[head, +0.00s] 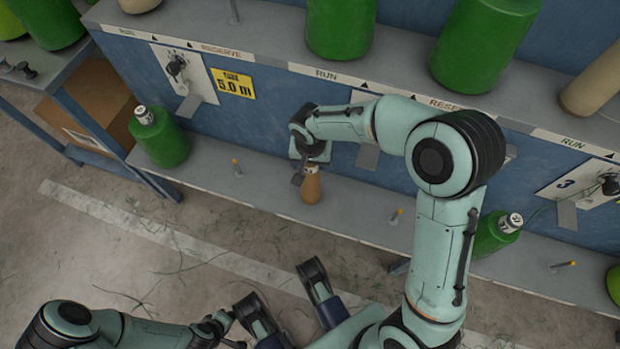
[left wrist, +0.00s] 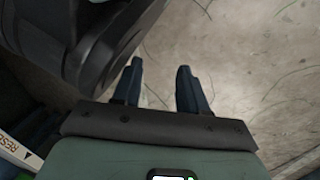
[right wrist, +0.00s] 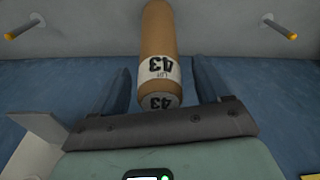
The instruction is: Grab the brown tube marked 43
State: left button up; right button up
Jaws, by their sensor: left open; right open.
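The brown tube (head: 312,187) stands on the grey ledge at the foot of the blue panel. In the right wrist view the brown tube (right wrist: 158,32) shows a white band and end marked 43. My right gripper (right wrist: 162,78) is open, with one finger on each side of the tube's near end and a visible gap on both sides. In the head view my right gripper (head: 309,165) is at the tube's top and partly hides it. My left gripper (left wrist: 160,82) is open and empty above the concrete floor, away from the tube.
Green tubes with white ends stand on the ledge at left (head: 160,138) and right (head: 497,232). Short pegs (head: 237,168) stick up on either side of the brown tube. Large green cylinders (head: 484,40) stand on the upper shelf. A cardboard box (head: 97,105) sits at left.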

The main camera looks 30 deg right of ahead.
jog(key=c, duration=1.4)
